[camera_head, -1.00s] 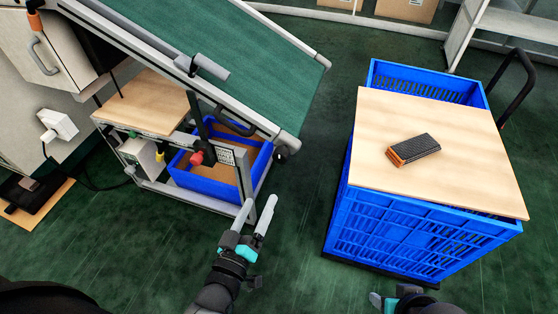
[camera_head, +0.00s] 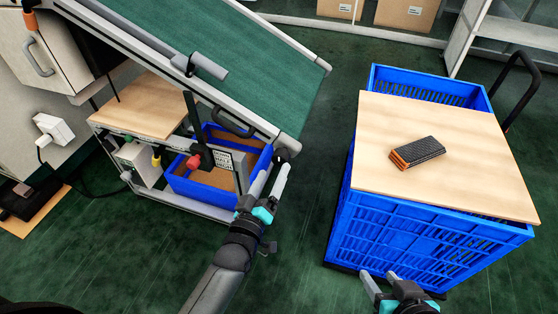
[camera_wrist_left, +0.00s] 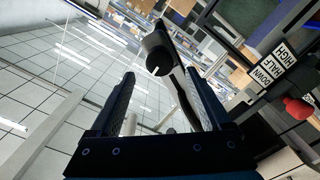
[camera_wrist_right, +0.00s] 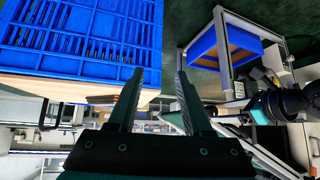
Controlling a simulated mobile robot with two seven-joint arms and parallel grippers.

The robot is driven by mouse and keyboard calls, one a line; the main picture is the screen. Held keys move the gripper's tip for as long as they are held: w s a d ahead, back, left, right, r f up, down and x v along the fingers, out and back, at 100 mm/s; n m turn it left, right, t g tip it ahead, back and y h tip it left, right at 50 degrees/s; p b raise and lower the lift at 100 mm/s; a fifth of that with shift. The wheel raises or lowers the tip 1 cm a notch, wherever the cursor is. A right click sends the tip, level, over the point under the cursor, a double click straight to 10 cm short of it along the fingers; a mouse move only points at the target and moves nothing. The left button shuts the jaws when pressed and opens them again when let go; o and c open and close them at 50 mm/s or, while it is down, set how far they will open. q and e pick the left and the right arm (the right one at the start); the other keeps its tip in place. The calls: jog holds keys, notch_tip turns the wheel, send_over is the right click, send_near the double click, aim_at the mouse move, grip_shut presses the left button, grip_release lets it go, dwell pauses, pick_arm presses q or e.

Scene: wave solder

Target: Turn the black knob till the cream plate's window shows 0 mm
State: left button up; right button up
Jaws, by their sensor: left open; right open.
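A round black knob (camera_head: 283,154) sits below the low end of the green conveyor in the head view. In the left wrist view a black knob (camera_wrist_left: 158,52) with a small white mark shows beyond the fingers, roughly between them. My left gripper (camera_head: 272,174) is open, its fingertips close to the knob; I cannot tell whether they touch it. My right gripper (camera_head: 378,278) is open and empty beside the blue crate's near side; its open fingers also show in the right wrist view (camera_wrist_right: 158,75). I cannot make out the cream plate's window or a reading.
A red knob (camera_head: 193,161) and a plate marked DOWN, HALF, HIGH (camera_wrist_left: 275,66) are near the left gripper. A blue bin (camera_head: 205,190) stands under the conveyor (camera_head: 225,65).

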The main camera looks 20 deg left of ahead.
aim_at(278, 161)
pick_arm(q)
jog(key=shift+w+b, duration=0.4)
jog(key=shift+w, duration=0.6)
jog(key=shift+w+b, duration=0.45)
jog(key=shift+w, duration=0.45)
jog(key=shift+w+d+b, duration=0.1)
jog(key=shift+w+b, duration=0.3)
jog(key=shift+w, duration=0.6)
pick_arm(e)
jog(key=shift+w+a+r+t+y, duration=0.2)
jog(key=shift+w+a+t+y, duration=0.2)
jog(key=shift+a+t, duration=0.4)
jog(key=shift+w+a+r+t+y, duration=0.25)
jog(key=shift+a+t+y, duration=0.35)
jog(key=shift+a, duration=0.3)
jog(key=shift+w+a+r+t+y, duration=0.15)
jog(key=shift+w+a+t+y, duration=0.25)
jog(key=shift+a+t, duration=0.45)
pick_arm(q)
jog(key=shift+c, duration=0.3)
grip_shut()
